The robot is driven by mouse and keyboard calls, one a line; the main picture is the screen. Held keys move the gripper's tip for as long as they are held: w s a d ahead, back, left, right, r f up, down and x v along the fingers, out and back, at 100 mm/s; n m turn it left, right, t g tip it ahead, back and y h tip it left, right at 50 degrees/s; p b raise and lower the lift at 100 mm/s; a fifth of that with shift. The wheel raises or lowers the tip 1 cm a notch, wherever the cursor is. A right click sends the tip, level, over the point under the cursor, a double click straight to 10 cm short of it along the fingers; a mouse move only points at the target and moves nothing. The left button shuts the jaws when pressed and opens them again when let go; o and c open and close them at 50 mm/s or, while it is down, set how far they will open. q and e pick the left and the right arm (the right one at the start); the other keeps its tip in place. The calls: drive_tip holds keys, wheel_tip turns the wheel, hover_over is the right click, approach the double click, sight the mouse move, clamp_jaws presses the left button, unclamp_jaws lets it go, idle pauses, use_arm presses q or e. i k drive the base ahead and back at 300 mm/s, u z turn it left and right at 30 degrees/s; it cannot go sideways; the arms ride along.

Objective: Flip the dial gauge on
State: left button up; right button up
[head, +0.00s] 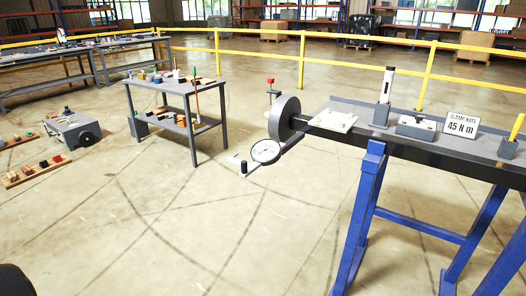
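The dial gauge (266,152) has a round white face with a dark rim. It sits at the left end of the blue-legged bench, just below and left of a thick grey disc (284,117). A small dark knob (243,167) shows just left of and below the gauge. The gauge is too small to read, and I cannot tell from here whether it is on. Neither of my grippers is in view.
The bench top (350,106) carries a white plate (333,120), a marker-like upright tool (386,85), a grey box (416,127) and a "45 N m" sign (461,124). A grey table (180,86) and a wheeled cart (72,130) stand left. The floor in front is clear.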

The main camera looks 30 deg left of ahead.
sight(265, 152)
drive_tip(key=u, duration=0.65)
drive_tip(key=i, duration=0.35)
drive_tip(key=z, duration=0.5)
